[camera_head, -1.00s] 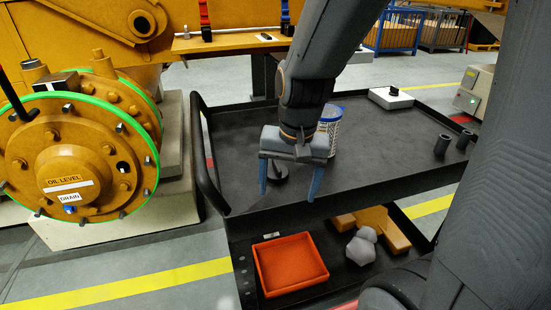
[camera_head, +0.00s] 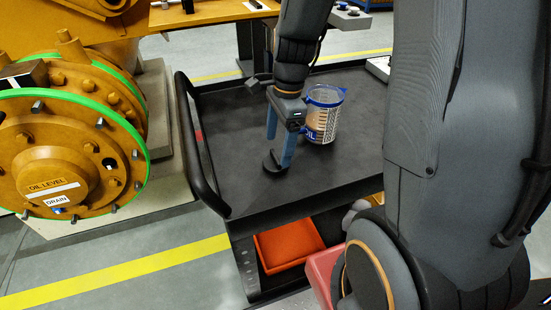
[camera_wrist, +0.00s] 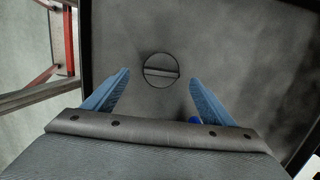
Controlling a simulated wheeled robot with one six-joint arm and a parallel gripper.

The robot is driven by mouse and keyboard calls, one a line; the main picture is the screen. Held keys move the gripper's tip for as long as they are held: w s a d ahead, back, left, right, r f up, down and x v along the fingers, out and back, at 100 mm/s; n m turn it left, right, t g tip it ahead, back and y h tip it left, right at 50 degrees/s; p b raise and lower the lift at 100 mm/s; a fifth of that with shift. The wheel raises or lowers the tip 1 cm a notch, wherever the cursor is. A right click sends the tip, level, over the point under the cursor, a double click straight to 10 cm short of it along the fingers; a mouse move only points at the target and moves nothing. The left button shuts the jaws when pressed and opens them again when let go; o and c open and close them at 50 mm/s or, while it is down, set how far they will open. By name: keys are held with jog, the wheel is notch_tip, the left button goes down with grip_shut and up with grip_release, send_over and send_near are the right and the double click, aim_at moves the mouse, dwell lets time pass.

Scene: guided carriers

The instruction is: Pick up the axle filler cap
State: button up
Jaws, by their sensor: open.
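The axle filler cap (camera_wrist: 161,71) is a dark round disc with a raised bar across its top. It lies on the black top tray of the cart (camera_head: 235,125). In the head view the cap (camera_head: 272,163) is partly hidden by my fingers. My gripper (camera_head: 280,160) points down over it, with blue fingers apart and nothing between them. In the wrist view my gripper (camera_wrist: 160,80) is open, with one finger on each side of the cap's line. The cap shows a little ahead of the gap between the fingertips.
A clear measuring jug (camera_head: 322,113) with a blue rim stands on the tray just right of my gripper. The cart's handle (camera_head: 200,150) runs along its left edge. An orange bin (camera_head: 287,245) is on the lower shelf. The axle hub (camera_head: 65,160) stands at left.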

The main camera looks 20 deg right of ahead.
aim_at(276, 156)
jog(key=shift+w+a+f+p, duration=0.1)
jog(key=shift+a+f+p, duration=0.1)
jog(key=shift+f, duration=1.1)
jog(key=shift+a+f+p, duration=0.15)
jog(key=shift+f, duration=1.15)
jog(key=c, duration=1.2)
jog(key=shift+o, duration=0.2)
jog(key=shift+r, duration=0.1)
